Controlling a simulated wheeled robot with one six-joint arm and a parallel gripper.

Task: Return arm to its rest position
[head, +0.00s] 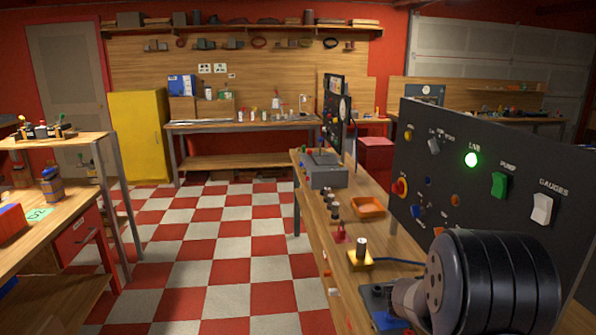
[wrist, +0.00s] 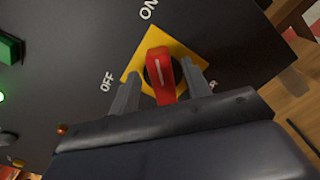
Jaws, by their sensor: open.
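In the wrist view my gripper (wrist: 160,73) is open, with one grey finger on each side of a red switch handle (wrist: 160,75). A gap shows between the handle and each fingertip, and the handle does not look gripped. The handle sits on a yellow plate (wrist: 132,64) on a dark panel, with "ON" above and "OFF" to the left; another label at the right is partly hidden by a finger. I cannot make out my gripper or this handle in the head view.
The dark control panel (head: 455,150) stands on the right-hand bench, with a lit green lamp (head: 471,160), a green switch (head: 499,185) and a white switch (head: 541,209). An orange tray (head: 367,207) and small parts lie on that bench. The checkered floor (head: 215,255) is clear.

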